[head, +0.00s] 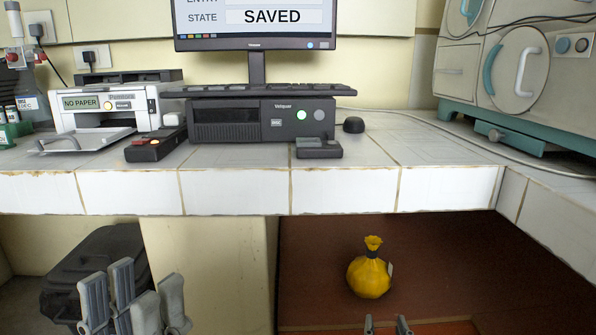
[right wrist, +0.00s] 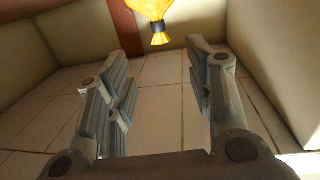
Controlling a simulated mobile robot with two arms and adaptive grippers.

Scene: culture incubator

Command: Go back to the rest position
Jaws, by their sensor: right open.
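My left gripper (head: 134,298) is at the lower left of the head view, in front of the counter and below its top. Its grey fingers point up and overlap in this view, so its opening is unclear; no held object shows. My right gripper (head: 388,322) shows only its fingertips at the bottom edge of the head view, right of centre. In the right wrist view the right gripper (right wrist: 160,95) is open, with fingers wide apart and nothing between them.
A tied yellow bag (head: 370,275) sits on the brown surface under the counter (head: 345,190), beyond my right fingertips; its neck shows in the right wrist view (right wrist: 158,25). A black bin (head: 95,265) stands behind my left gripper. Monitor (head: 255,22), printer (head: 105,108) and incubator (head: 515,65) stand above.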

